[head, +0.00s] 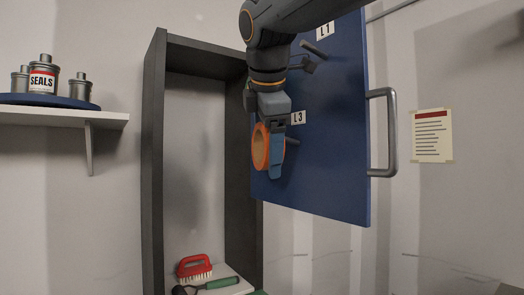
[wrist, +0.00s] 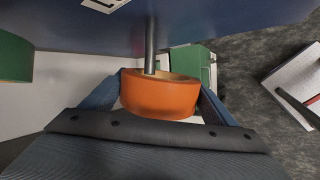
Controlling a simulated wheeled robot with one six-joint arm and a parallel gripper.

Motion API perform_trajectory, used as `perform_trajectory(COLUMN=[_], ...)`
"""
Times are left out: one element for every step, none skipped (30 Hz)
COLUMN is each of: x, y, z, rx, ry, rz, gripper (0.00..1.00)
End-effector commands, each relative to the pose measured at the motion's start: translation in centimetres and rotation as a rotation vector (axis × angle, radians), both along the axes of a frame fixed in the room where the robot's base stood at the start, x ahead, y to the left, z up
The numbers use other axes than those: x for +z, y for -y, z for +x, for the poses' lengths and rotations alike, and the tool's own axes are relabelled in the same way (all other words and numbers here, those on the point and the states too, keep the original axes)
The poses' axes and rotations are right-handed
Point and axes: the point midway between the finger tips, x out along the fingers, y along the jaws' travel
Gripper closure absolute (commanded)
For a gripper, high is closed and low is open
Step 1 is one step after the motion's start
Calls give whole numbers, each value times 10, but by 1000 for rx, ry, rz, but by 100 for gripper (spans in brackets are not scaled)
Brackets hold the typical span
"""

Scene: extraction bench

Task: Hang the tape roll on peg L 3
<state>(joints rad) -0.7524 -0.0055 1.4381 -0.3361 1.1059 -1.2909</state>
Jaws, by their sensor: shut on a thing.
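The orange tape roll (head: 260,147) is held in front of the blue door panel (head: 335,150), with its hole facing sideways. My gripper (head: 274,165) reaches down from above, shut on the roll. In the wrist view the roll (wrist: 160,97) sits between the two blue fingers of my gripper (wrist: 160,92). A metal peg (wrist: 150,45) runs from the panel to the roll's opening, and its end overlaps the opening. How far it is inside cannot be told. The L3 label (head: 298,118) is just above and right of the roll. In the head view the roll and fingers largely hide this peg.
Another peg (head: 313,47) is near the L1 label (head: 325,30), close to my arm. A grey handle (head: 391,132) stands out at the door's right edge. The open dark cabinet (head: 153,165) is left, with a red brush (head: 194,267) low inside. A shelf (head: 110,118) holds metal canisters.

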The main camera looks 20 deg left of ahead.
Motion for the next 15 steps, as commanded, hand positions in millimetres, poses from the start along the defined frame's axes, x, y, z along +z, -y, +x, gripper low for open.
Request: perform_trajectory(x=[-1,-1,-1,-1,-1,-1,-1,-1,-1,-1,-1,-2,-2,-2,-2], y=[2,3,4,5,7,8,9,10,12,13,14,15,16,17,19], z=[3,4,5,7,8,10,11,12,14,15,16,18,19,20,22], rx=[-1,-1,-1,-1,-1,-1,-1,-1,-1,-1,-1,-2,-1,-1,-1], ry=[0,0,1,1,1,1,1,1,1,1,1,1,1,1,1], rz=[0,1,1,1,1,0,0,0,0,0,0,1,2,1,1], gripper=[44,44,44,44,44,44,44,44,44,44,44,44,44,44,44])
